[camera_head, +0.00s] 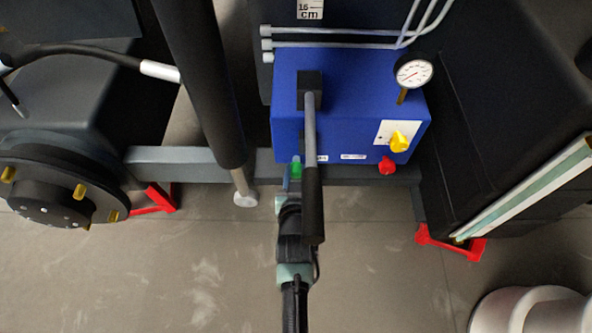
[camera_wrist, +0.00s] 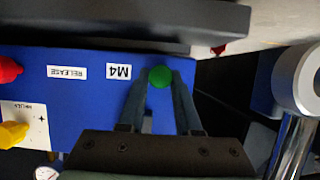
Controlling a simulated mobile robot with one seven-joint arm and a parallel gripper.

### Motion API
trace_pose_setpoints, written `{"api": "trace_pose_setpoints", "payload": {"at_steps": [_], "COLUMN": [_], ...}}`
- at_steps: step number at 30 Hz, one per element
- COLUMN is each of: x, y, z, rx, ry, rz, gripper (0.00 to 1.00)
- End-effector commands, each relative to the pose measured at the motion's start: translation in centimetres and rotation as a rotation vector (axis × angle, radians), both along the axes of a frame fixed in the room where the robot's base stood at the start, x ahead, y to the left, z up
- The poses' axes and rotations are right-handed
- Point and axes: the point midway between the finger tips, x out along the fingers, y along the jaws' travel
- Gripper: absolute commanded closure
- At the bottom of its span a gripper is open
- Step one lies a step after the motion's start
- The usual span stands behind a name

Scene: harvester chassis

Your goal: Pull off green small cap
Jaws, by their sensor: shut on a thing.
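The small green cap (camera_head: 296,169) is at the lower left of the blue box (camera_head: 350,115) in the head view. In the wrist view the round green cap (camera_wrist: 160,77) sits between the two fingertips, in front of the blue face (camera_wrist: 105,95) and beside the M4 label (camera_wrist: 118,71). My gripper (camera_head: 294,175) is shut on the cap, with a finger on each side of it. It also shows in the wrist view (camera_wrist: 160,84). Whether the cap is still seated on the box cannot be told.
A lever with a dark handle (camera_head: 313,205) hangs in front of the box, close beside my arm. A yellow knob (camera_head: 400,141), a red knob (camera_head: 387,166) and a pressure gauge (camera_head: 413,72) are on the right. A dark cylinder (camera_head: 205,80) stands left.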

Motion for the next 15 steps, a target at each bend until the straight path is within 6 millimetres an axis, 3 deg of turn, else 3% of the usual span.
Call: {"api": "trace_pose_setpoints", "payload": {"at_steps": [15], "x": [-2.5], "y": [0.0], "z": [0.1], "rx": [-0.001], "ry": [-0.001], "rz": [-0.001], "gripper": [1.00]}}
